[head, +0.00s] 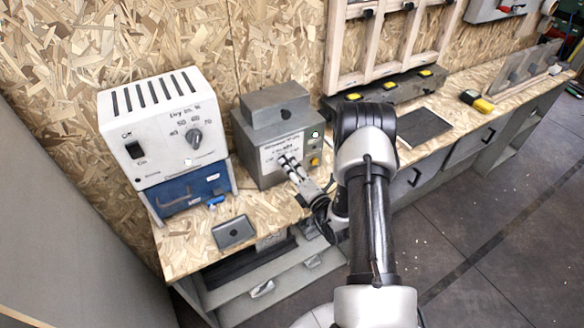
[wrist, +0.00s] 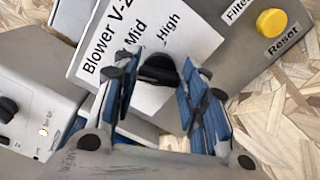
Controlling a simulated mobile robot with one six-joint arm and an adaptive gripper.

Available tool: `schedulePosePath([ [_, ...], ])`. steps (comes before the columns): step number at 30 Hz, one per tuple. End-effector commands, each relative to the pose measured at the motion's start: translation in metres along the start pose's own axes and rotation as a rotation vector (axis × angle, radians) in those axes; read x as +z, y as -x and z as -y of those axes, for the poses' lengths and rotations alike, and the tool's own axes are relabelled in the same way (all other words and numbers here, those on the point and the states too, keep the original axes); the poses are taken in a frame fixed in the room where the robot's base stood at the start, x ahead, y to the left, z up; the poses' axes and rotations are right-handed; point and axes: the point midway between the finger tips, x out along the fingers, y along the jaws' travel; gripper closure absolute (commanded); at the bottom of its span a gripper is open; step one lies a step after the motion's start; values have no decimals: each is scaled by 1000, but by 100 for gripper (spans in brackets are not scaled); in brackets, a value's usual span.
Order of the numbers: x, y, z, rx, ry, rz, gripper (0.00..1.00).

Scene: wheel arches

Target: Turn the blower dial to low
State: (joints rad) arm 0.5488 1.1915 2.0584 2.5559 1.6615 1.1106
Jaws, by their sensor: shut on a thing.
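The blower dial (wrist: 159,70) is a small black knob on a white label plate (wrist: 100,45) marked "Blower V-2", with "Mid" and "High" readable near it. A "Low" mark does not show. My gripper (wrist: 161,72) has its two blue-padded fingers on either side of the dial and is shut on it. Which mark the dial points at I cannot tell. In the head view my gripper (head: 289,164) reaches the front of the grey blower box (head: 262,133), and the fingers hide the dial.
A yellow Reset button (wrist: 271,22) is right of the dial. Left of the blower box stands a white dryer unit (head: 165,120) with its own dial (head: 194,138), on a blue base (head: 190,192).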

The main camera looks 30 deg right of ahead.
Motion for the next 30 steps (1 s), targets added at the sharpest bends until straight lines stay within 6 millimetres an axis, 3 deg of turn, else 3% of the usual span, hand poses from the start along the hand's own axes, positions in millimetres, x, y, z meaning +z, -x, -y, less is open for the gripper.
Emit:
schedulePosePath([
  [2,-1,0,1,-2,-1,-2,84],
  [3,-1,0,1,-2,-1,-2,58],
  [11,0,0,0,-1,0,-1,40],
  [23,0,5,0,-1,0,0,40],
  [30,1,48,2,-6,-3,3,40],
])
